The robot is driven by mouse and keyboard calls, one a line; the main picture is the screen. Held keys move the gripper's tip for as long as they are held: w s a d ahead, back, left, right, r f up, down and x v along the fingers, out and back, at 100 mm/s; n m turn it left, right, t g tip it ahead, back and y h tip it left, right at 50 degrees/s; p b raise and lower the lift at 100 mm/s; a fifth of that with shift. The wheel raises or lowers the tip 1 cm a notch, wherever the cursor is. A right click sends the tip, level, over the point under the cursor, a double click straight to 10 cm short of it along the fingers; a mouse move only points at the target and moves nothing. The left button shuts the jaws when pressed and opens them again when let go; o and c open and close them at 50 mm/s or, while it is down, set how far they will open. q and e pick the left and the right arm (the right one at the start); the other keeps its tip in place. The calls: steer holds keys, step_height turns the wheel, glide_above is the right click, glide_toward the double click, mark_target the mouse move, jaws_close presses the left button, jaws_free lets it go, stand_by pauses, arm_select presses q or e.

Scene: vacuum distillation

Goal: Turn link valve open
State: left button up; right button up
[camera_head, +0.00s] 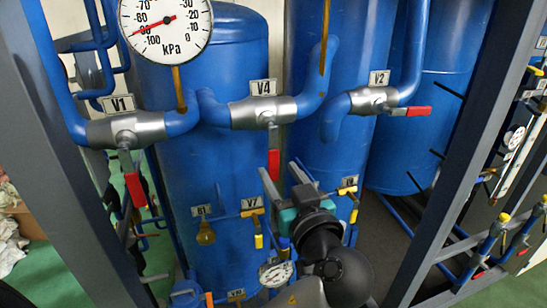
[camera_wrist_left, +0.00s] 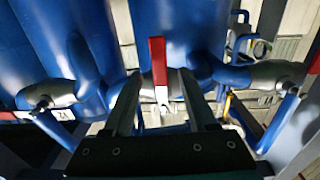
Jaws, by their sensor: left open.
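Three valves sit in a row on blue pipes in the head view. V4 (camera_head: 262,112) is in the middle, and its red handle (camera_head: 273,164) hangs straight down. V1 (camera_head: 122,130) has its red handle (camera_head: 134,186) hanging down. V2 (camera_head: 375,100) has its red handle (camera_head: 418,111) pointing right along the pipe. No label names the link valve. My left gripper (camera_head: 279,169) is open at the V4 handle. In the left wrist view the V4 handle (camera_wrist_left: 158,60) shows between the two fingers (camera_wrist_left: 159,78); I cannot tell whether they touch it. My right gripper is not in view.
A pressure gauge (camera_head: 165,28) stands above, its needle on the negative side. Blue tanks (camera_head: 218,160) are close behind the valves. Grey frame posts (camera_head: 85,180) rise at left and right. The smaller V7 valve (camera_head: 252,210) with a yellow handle hangs just left of my wrist.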

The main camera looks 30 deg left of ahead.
mark_target(274, 164)
arm_select(q)
steer(key=x, duration=0.4)
steer(key=shift+w+a, duration=0.25)
steer(key=shift+w, duration=0.05)
jaws_close()
stand_by(1.2)
